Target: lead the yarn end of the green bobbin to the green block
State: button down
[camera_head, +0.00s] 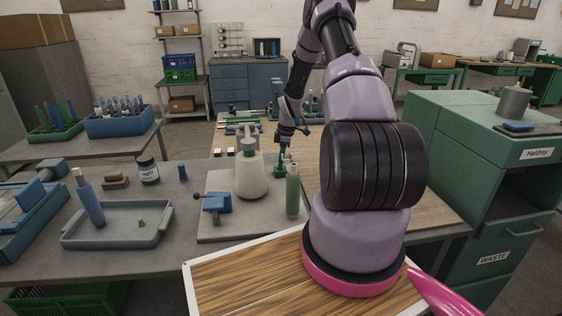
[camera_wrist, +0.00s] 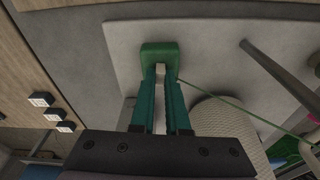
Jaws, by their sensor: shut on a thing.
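The green bobbin (camera_head: 292,196) stands upright on the grey plate in the head view, to the right of a pale cone (camera_head: 248,176). My gripper (camera_head: 282,160) is low behind them and looks small and partly unclear there. In the wrist view its teal fingers (camera_wrist: 161,78) close together at the green block (camera_wrist: 160,50). A thin green yarn (camera_wrist: 238,107) runs from the fingertips to the lower right, past the cone (camera_wrist: 222,122). The pinched yarn end itself is hidden between the fingers. I cannot tell whether the fingertips touch the block.
A blue clamp (camera_head: 214,203) stands left of the cone. A grey tray (camera_head: 118,226) with a blue bobbin (camera_head: 89,198) and a dark jar (camera_head: 148,170) are further left. In the wrist view, a grey rod (camera_wrist: 278,73) slants over the plate (camera_wrist: 215,45). Small white-and-black blocks (camera_wrist: 52,114) lie at left.

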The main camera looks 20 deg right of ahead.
jog(key=shift+c, duration=1.8)
grip_release()
jog(key=shift+r, duration=3.5)
